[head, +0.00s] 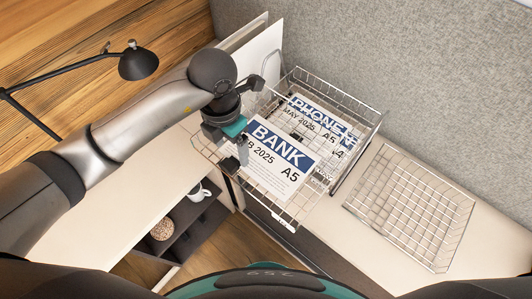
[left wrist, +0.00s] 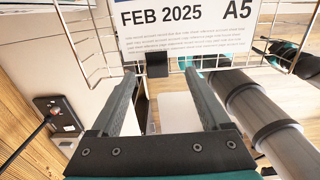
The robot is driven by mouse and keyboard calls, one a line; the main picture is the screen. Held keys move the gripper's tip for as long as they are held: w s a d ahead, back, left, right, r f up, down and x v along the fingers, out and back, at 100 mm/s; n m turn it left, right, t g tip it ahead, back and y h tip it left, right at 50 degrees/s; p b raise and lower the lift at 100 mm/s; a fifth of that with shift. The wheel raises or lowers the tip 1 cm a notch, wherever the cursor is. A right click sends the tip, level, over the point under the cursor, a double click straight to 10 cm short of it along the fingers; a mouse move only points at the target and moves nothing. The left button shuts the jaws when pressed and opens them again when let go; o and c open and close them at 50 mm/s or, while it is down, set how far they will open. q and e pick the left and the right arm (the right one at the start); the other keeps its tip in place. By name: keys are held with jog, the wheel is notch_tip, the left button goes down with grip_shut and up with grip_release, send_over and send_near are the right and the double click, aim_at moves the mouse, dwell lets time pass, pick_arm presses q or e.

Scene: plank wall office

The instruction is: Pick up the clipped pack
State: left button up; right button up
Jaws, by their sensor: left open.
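A white pack (head: 274,162) with a blue band reading BANK and "FEB 2025 A5" lies in the front wire tray (head: 292,222). Its lower part also shows at the top of the left wrist view (left wrist: 190,28). A second pack (head: 318,118), reading PHONE and "MAY 2025 A5", lies behind it in the wire rack. My left gripper (head: 243,155) is at the left edge of the BANK pack.
An empty wire basket (head: 410,205) sits on the white desktop to the right. White panels or folders (head: 262,58) stand behind my left wrist. A black lamp (head: 138,63) is at upper left. A dark shelf with a white mug (head: 198,192) is below the desk. A grey partition closes the back.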

aim_at(232, 161)
pick_arm(q)
jog(key=f, duration=0.5)
jog(key=shift+w+a, duration=0.1)
jog(key=shift+a, duration=0.2)
jog(key=shift+c, duration=0.2)
grip_shut()
dwell(0.4)
